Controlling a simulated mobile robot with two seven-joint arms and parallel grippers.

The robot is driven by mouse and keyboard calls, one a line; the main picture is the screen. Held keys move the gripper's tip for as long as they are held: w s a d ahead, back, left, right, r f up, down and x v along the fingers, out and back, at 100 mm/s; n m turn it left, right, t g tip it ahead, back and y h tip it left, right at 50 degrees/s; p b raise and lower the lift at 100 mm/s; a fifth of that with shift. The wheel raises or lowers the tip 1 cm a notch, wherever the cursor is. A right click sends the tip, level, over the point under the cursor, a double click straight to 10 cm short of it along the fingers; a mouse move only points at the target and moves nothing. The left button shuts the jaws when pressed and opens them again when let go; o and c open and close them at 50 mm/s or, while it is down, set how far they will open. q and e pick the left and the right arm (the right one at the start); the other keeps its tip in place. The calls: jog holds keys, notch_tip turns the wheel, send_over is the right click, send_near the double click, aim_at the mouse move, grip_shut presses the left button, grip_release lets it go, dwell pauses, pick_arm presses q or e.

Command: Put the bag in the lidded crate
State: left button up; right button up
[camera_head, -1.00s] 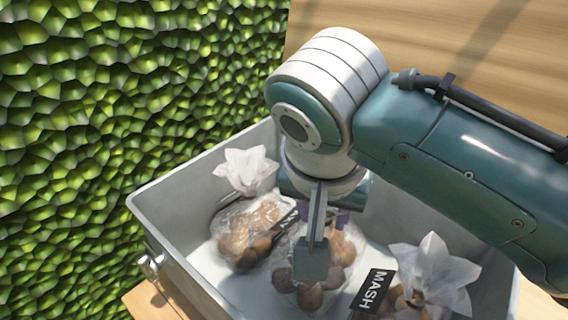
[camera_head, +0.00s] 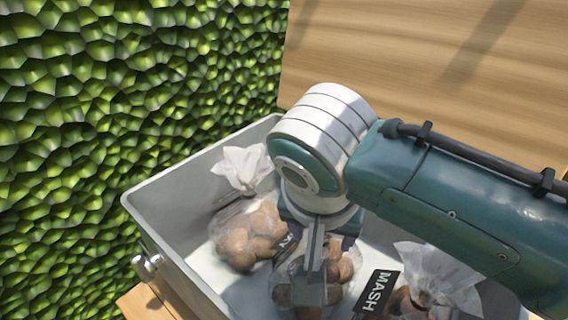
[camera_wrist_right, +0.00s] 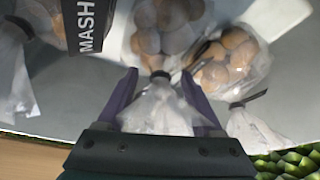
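The grey crate (camera_head: 165,195) stands open, with its inside in view. Three clear bags of round brown produce are in it: one at the left (camera_head: 245,235), one in the middle (camera_head: 345,268), and one at the right (camera_head: 440,280) beside a black MASH label (camera_head: 376,291). My right gripper (camera_wrist_right: 158,74) is down inside the crate over the middle bag. In the right wrist view its purple fingers are apart, one on each side of that bag's tied white top (camera_wrist_right: 158,108). In the head view my wrist partly hides this bag. My left gripper is not in view.
A green leafy wall (camera_head: 90,100) rises close to the crate's left side. A wooden surface (camera_head: 420,60) is behind the crate. A metal latch (camera_head: 147,266) sticks out from the crate's outer left wall.

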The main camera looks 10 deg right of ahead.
jog(key=shift+r, duration=0.35)
jog(key=p+v, duration=0.5)
jog(key=v, duration=0.6)
jog(key=shift+r, duration=0.3)
jog(key=shift+s+a, duration=0.1)
jog(key=shift+s, duration=0.1)
